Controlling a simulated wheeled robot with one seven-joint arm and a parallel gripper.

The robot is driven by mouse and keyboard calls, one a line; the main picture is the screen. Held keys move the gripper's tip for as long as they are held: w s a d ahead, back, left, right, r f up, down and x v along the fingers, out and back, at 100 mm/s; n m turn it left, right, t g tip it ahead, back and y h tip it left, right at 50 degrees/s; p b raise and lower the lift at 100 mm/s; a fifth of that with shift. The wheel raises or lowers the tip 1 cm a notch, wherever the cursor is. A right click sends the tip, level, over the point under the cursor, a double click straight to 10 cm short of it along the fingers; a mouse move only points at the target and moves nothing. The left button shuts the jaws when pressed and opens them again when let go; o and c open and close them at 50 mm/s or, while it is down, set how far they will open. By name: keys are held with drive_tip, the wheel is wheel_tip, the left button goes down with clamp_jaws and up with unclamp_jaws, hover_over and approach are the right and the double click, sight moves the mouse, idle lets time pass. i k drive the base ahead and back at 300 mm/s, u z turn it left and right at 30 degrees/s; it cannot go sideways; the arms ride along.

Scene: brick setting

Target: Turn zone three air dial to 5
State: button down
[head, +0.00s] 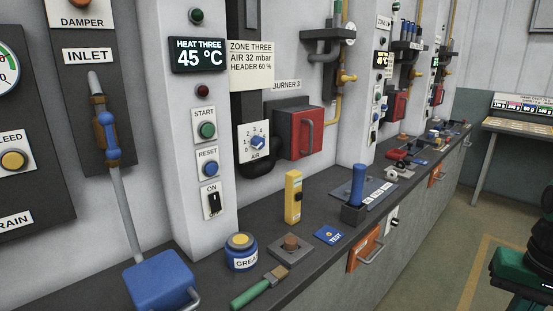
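The air dial (258,142) is a small blue knob on a white plate (244,156) marked AIR, with small numbers around it. It sits on the burner housing left of a red box (298,132) with a grey handle, below the BURNER 3 label. Which number the knob points to is too small to tell. A cream sign (251,64) above reads ZONE THREE, AIR 32 mbar, HEADER 60 %.
A white pillar left of the dial carries the HEAT THREE 45 °C display (198,55) and START, RESET and ON controls. The dark ledge below holds a grease tin (241,258), a green-handled brush (259,288), a yellow device (293,197) and a blue handle (357,186).

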sight(258, 143)
drive_tip(key=z, duration=0.75)
drive_tip(key=k, duration=1.05)
drive_tip(key=u, duration=0.95)
drive_tip(key=i, duration=1)
